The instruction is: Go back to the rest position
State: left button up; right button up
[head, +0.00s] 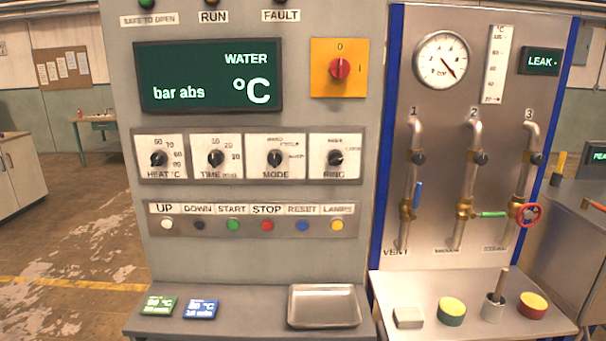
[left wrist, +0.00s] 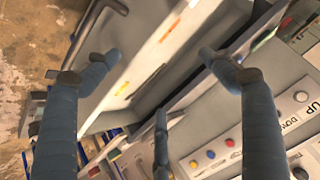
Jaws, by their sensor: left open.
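My left gripper (left wrist: 160,72) shows in the left wrist view with its blue-grey fingers spread apart. It is open and nothing is between the fingers. The control panel's button row (left wrist: 210,155) lies behind and below the fingers in that view, turned at an angle. Neither gripper shows in the head view. My right gripper is in no view.
The control panel (head: 250,250) faces me, with a dark display (head: 210,75). Its ledge holds a metal tray (head: 324,306), a green card (head: 158,305) and a blue card (head: 200,309). A valve panel (head: 440,150) stands right; open floor (head: 70,250) lies left.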

pick_arm(q)
jog(key=s+f+n+g, duration=0.1)
jog(key=s+f+g, duration=0.55)
jog(key=s, duration=0.85)
jog(key=s+d+f+b+x, duration=0.1)
jog(key=s+b+x, duration=0.2)
jog(key=x, duration=1.1)
jog(key=s+b+x, duration=0.2)
jog(key=s+x, duration=0.1)
jog(key=x, duration=1.2)
jog(key=s+a+f+b, duration=0.1)
jog(key=s+f+b, duration=0.1)
jog(key=s+f, duration=0.7)
jog(key=s+a+f+g+b, duration=0.1)
jog(key=s+a+f+b, duration=0.1)
jog(key=s+f, duration=0.7)
notch_tip(320, 180, down, 6)
jog(key=shift+s+a+b, duration=0.25)
jog(key=shift+a+b, duration=0.05)
jog(key=shift+b, duration=0.2)
jog(key=shift+g, duration=0.25)
